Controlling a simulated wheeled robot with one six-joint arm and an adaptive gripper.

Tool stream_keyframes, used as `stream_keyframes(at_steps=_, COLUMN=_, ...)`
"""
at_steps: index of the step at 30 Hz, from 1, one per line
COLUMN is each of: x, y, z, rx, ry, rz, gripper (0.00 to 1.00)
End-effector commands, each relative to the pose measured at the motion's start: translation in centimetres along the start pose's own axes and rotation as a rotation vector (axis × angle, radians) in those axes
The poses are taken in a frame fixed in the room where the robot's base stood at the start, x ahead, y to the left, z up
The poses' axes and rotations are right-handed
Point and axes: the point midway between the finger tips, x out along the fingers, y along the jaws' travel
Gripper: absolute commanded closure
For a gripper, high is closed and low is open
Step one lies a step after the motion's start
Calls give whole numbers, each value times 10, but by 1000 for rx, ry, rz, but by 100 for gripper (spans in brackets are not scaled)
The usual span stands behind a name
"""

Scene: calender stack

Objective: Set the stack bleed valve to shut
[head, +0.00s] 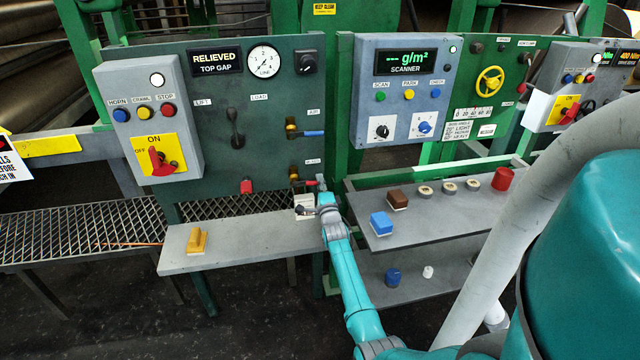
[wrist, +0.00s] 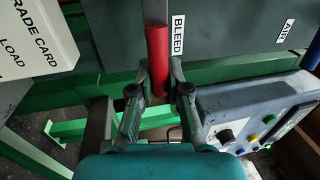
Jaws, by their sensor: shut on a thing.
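The bleed valve (head: 294,173) is a brass fitting low on the right of the dark green panel, beside its BLEED label. Its red lever (wrist: 158,55) runs sideways from the fitting, toward the panel's right, and also shows in the head view (head: 309,183). My gripper (wrist: 158,92) is shut on the red lever, with one finger on each side near its outer end. In the head view my gripper (head: 322,188) sits at the panel's lower right corner and partly hides the lever.
The air valve's blue lever (head: 313,133) sticks out just above. A white grade card holder (head: 304,206) is close below. A grey shelf (head: 225,252) carries a yellow block (head: 197,241); another shelf (head: 420,222) on the right carries several small items.

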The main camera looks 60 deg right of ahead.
Motion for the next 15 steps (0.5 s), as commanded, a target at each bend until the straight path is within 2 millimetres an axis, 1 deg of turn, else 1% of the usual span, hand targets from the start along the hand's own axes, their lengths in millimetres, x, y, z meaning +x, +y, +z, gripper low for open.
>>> stream_keyframes(at_steps=1, x=0, y=1, z=1, rx=2, ry=-1, rz=3, gripper=100)
stream_keyframes(at_steps=2, x=0, y=2, z=1, rx=2, ry=-1, rz=3, gripper=79)
stream_keyframes(at_steps=3, x=0, y=2, z=1, rx=2, ry=-1, rz=4, gripper=69)
stream_keyframes(at_steps=4, x=0, y=2, z=1, rx=1, ry=-1, rz=3, gripper=62)
stream_keyframes(at_steps=5, x=0, y=2, z=1, rx=1, ry=-1, rz=3, gripper=58)
stream_keyframes(at_steps=15, x=-2, y=1, z=0, rx=0, ry=-1, rz=2, gripper=58)
